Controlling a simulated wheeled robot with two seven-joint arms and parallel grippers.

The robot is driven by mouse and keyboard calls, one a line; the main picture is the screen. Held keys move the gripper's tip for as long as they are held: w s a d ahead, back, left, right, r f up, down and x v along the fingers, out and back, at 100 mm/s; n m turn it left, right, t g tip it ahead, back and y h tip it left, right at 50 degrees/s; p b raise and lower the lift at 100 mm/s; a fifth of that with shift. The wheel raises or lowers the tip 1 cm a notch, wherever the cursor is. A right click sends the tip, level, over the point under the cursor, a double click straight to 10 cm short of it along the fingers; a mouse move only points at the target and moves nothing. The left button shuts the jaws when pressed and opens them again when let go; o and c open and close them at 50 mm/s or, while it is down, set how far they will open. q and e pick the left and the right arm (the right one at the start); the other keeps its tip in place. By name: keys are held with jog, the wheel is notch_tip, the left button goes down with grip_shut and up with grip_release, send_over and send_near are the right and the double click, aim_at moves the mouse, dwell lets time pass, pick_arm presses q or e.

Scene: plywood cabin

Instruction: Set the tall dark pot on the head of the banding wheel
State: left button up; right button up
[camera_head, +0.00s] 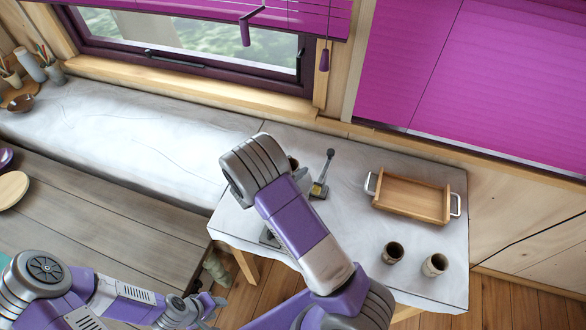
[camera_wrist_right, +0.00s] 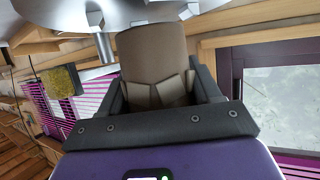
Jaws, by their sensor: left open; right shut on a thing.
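The tall dark pot (camera_wrist_right: 152,48) is brown and fills the middle of the right wrist view. My right gripper (camera_wrist_right: 160,88) is shut on it, with one dark finger on each side. A pale grey round metal surface (camera_wrist_right: 85,14), which looks like the banding wheel's head, shows at the top of that view, close to the pot's far end. I cannot tell whether they touch. In the head view my right arm hides the right gripper and most of that spot; a small dark brown bit beside the arm may be the pot. My left gripper (camera_head: 213,300) is open and empty, low beside the table.
On the white-covered table (camera_head: 350,250) are a wooden tray (camera_head: 411,197) with metal handles, two small cups (camera_head: 392,252) (camera_head: 434,265), and a grey-handled tool (camera_head: 319,188) with a yellowish block. A window (camera_head: 200,45) and purple blinds (camera_head: 470,80) stand behind.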

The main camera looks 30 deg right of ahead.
jog(key=shift+w+f, duration=0.1)
jog(key=shift+f, duration=0.5)
jog(key=shift+f, duration=0.2)
jog(key=o, duration=1.1)
jog(key=shift+o, duration=0.2)
jog(key=shift+a+r, duration=0.25)
jog(key=shift+r, duration=0.1)
jog(key=v, duration=1.1)
jog(key=shift+a+r, duration=0.15)
jog(key=shift+a, duration=0.05)
